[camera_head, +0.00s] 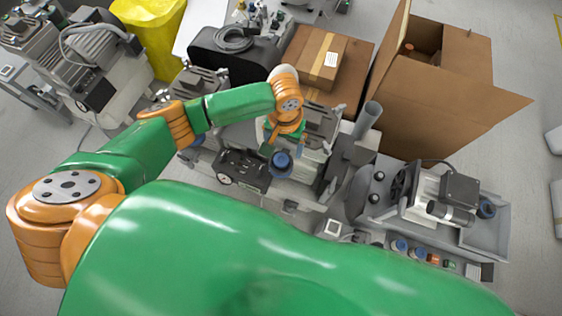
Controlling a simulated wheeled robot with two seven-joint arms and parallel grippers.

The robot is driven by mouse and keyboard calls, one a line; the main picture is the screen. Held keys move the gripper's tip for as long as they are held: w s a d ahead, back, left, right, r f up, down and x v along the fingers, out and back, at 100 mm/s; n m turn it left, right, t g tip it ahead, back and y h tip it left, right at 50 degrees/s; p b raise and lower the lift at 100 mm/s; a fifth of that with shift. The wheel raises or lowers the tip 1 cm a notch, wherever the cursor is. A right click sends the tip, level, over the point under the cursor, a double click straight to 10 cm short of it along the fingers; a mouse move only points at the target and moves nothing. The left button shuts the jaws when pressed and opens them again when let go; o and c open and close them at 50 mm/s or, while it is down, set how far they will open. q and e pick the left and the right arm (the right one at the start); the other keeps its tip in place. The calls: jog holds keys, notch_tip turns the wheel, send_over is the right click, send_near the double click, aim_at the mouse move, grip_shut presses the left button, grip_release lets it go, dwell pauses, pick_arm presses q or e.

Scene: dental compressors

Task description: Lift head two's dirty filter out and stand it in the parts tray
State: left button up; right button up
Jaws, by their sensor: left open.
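My left arm comes in from the left, and its gripper (285,143) points down over the compressor (305,165) in the middle. The gripper is open. A dark blue round filter (282,162) stands on the compressor, just below the fingers. I cannot tell whether the fingers touch it. I cannot read which head this is, or whether the filter is dirty. My right gripper is not in view.
An open cardboard box (440,100) stands at the back right, beside a closed carton (318,58). Another compressor (85,70) and a yellow bag (150,30) are at the back left. A row of small blue and orange parts (420,253) lies at front right.

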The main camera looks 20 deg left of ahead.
aim_at(281, 160)
pick_arm(q)
jog(key=f, duration=0.6)
jog(key=shift+s+a+b, duration=0.3)
jog(key=shift+s, duration=0.1)
jog(key=shift+r, duration=0.1)
grip_shut()
